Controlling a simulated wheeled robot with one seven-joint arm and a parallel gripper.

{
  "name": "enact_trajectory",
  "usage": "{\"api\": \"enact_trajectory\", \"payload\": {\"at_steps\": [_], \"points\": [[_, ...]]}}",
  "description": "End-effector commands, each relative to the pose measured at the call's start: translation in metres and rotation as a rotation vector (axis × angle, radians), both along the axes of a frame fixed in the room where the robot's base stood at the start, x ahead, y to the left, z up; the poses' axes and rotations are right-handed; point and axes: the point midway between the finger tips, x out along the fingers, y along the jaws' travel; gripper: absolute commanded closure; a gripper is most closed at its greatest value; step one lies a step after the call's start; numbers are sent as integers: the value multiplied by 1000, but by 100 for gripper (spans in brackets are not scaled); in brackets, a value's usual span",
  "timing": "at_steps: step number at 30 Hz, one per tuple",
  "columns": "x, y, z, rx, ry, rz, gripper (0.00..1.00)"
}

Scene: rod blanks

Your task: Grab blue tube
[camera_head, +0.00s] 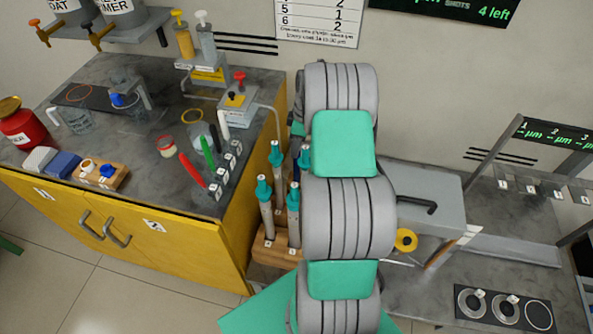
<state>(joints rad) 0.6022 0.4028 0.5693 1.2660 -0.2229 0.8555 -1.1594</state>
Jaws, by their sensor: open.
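A blue-topped piece (304,156), perhaps the blue tube, shows as a sliver behind my arm; most of it is hidden. Beside it, grey rods with teal tops (265,207) stand upright in a wooden block (265,251) between the yellow cabinet and my arm. A red tube (192,170), a green tube (208,152) and a white tube (223,125) stand tilted in a row of labelled grey holders on the left counter. My grey and teal arm crosses the middle of the view. My gripper is not visible.
The left counter (100,150) sits on a yellow cabinet (130,225) and holds a red canister (22,124), glass beakers and a red-knobbed device (238,97). At right are a grey box (425,200) with a black handle and a bench with round recesses (505,309).

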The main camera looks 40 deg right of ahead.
Motion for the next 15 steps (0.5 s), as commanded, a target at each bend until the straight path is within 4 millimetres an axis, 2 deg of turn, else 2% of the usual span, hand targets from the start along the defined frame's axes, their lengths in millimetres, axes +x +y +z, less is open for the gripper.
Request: {"api": "enact_trajectory", "payload": {"at_steps": [3, 6, 13, 15], "points": [[3, 3, -23, 2, 3, 1, 52], [5, 4, -34, 1, 2, 0, 52], [6, 4, -36, -1, -1, -1, 52], [6, 4, -36, 0, 0, -1, 58]]}}
